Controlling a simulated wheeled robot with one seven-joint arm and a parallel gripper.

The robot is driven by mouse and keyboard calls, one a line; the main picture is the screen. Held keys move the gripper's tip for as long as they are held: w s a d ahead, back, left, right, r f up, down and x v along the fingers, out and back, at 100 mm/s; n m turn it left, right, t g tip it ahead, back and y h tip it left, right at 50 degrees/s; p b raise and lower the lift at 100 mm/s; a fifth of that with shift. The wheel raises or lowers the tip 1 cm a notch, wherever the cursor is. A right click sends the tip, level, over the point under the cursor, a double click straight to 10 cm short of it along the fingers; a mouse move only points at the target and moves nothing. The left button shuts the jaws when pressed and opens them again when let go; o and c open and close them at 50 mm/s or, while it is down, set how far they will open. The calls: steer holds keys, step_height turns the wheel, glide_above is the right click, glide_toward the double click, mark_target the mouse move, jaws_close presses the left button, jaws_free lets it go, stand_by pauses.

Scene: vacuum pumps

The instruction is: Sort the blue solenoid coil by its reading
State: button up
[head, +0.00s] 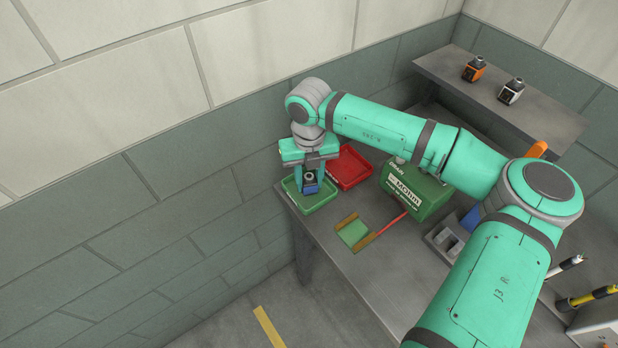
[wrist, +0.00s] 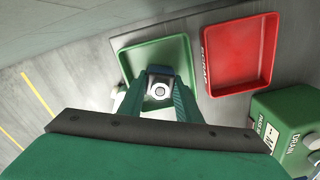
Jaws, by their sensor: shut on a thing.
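The blue solenoid coil (head: 310,184) is between the fingers of my gripper (head: 310,181), over the green tray (head: 322,203) at the table's far left corner. In the wrist view my gripper (wrist: 159,95) is shut on the coil (wrist: 160,91), seen from above with its round metal top, within the outline of the green tray (wrist: 185,45). I cannot tell whether the coil touches the tray floor. A red tray (head: 352,167) lies beside the green one and also shows in the wrist view (wrist: 238,50). The green meter (head: 415,190) marked MOhm stands to the right.
A small green pad with tan side blocks (head: 354,233) lies in front of the meter, joined by a red probe (head: 391,224). Bare table lies in front of the pad.

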steer(key=shift+f, duration=0.2)
stand_by(0.4)
steer(key=o, duration=1.3)
step_height(320, 180, up, 11)
steer(key=shift+f, duration=0.1)
jaws_close()
stand_by(0.9)
steer(key=shift+a+f, duration=0.1)
stand_by(0.4)
